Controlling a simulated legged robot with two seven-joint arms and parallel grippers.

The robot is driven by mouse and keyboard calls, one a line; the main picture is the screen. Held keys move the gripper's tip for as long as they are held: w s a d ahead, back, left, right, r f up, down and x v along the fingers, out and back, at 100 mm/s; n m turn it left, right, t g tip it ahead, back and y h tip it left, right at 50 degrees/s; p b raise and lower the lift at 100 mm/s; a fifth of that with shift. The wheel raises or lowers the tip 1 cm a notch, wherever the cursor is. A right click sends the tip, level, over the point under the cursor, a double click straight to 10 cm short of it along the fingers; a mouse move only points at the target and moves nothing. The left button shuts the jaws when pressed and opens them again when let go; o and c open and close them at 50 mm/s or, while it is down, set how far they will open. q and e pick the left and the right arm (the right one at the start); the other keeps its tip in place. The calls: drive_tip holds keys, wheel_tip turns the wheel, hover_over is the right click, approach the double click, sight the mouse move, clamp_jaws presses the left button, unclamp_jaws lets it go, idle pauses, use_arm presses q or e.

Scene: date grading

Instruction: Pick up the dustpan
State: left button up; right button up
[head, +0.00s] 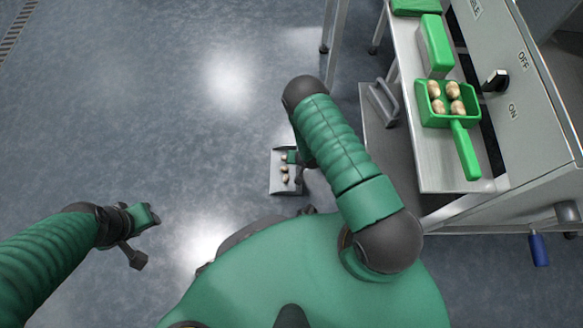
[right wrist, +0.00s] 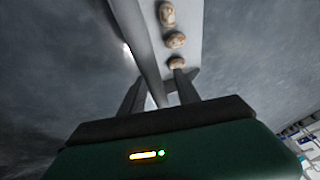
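The pale grey dustpan (head: 287,188) lies on the floor in the middle of the head view, with several brown dates (head: 284,169) in it. My right arm hides part of it. My right gripper (head: 297,158) is low at the dustpan's right side, mostly covered by the arm. In the right wrist view the dustpan (right wrist: 143,30) runs down toward the two dark fingers (right wrist: 160,92). The fingers stand apart, with the dustpan's near end at them; firm contact is not clear. My left gripper (head: 146,236) is over bare floor at the left, seemingly empty.
At the right stands a metal machine (head: 530,130) with a knob and a shelf (head: 445,180). On the shelf are a green scoop (head: 467,150) holding several dates and a green box (head: 435,45). A metal table leg (head: 334,35) stands behind. The floor at left is clear.

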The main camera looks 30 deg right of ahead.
drive_tip(key=shift+f, duration=0.2)
idle(0.5)
drive_tip(key=shift+c, duration=0.3)
clamp_jaws()
idle(1.1)
